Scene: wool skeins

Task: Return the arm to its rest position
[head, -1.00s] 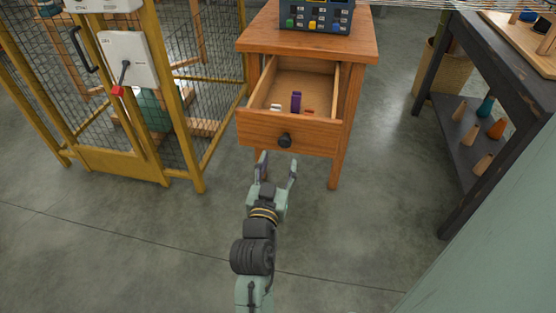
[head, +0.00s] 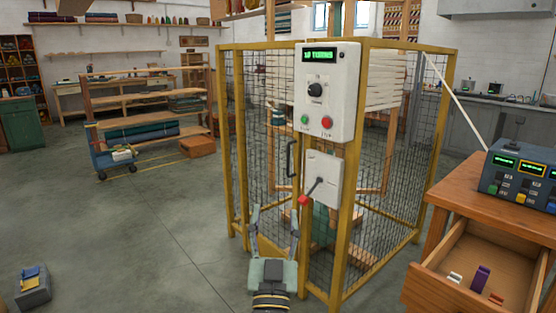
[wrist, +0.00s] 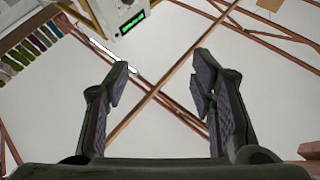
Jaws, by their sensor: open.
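My gripper (head: 275,222) is in the lower middle of the head view, pointing up, in front of the yellow mesh cage. Its two fingers are spread apart with nothing between them. In the wrist view my gripper (wrist: 160,85) also shows open and empty, with wall, ceiling and wooden beams behind it.
A yellow mesh cage (head: 240,150) with a white control box (head: 325,92) and a red-tipped lever (head: 304,200) stands close beyond my gripper. At right, a wooden table has an open drawer (head: 430,283) holding small items, including a purple one (head: 480,278).

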